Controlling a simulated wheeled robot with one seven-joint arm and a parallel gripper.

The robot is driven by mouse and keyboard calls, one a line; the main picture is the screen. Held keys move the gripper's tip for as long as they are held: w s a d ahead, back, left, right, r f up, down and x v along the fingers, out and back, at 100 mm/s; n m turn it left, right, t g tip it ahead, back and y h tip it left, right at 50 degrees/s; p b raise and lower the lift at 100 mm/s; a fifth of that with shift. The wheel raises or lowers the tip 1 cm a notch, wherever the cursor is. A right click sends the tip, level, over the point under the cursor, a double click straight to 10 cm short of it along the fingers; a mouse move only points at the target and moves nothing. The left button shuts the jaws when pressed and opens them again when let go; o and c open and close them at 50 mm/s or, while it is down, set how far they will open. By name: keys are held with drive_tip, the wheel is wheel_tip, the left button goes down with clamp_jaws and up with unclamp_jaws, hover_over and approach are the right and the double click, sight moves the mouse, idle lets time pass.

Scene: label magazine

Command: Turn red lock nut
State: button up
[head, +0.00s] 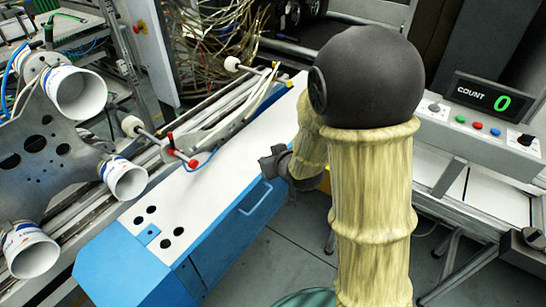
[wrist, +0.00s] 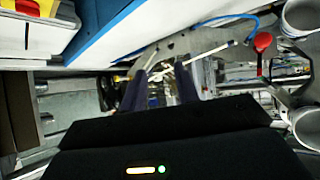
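Red parts show on the slanted rail assembly in the head view: a small upright red piece (head: 171,141) and a red knob-like end (head: 193,163) beside it. I cannot tell which is the lock nut. In the wrist view a round red knob (wrist: 262,41) on a red stem shows at upper right, near a white rod. My gripper (head: 275,162) is over the near right part of the white-topped blue cabinet, right of the red parts and apart from them. In the wrist view its two dark fingers (wrist: 160,78) stand apart with nothing clearly held between them.
White label rolls (head: 78,93) on a grey plate stand at left. White-ended rods (head: 131,125) stick out from the rail. A counter box (head: 489,97) reading 0 stands at right.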

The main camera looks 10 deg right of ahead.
drive_tip(key=shift+c, duration=0.2)
drive_tip(key=c, duration=0.4)
drive_tip(key=shift+s+d, duration=0.15)
drive_tip(key=shift+d, duration=0.15)
clamp_jaws()
drive_tip(key=s+d+m+g+h, duration=0.1)
drive_tip(key=s+d+g, duration=0.3)
drive_tip(key=s, duration=0.4)
drive_tip(key=s+d+m+g+h, duration=0.2)
drive_tip(key=s+d+m+g, duration=0.1)
drive_tip(key=s, duration=0.6)
drive_tip(key=shift+s+d+f+g, duration=0.15)
drive_tip(key=shift+s+d+g, duration=0.2)
drive_tip(key=shift+d, duration=0.55)
drive_tip(key=shift+w, duration=0.15)
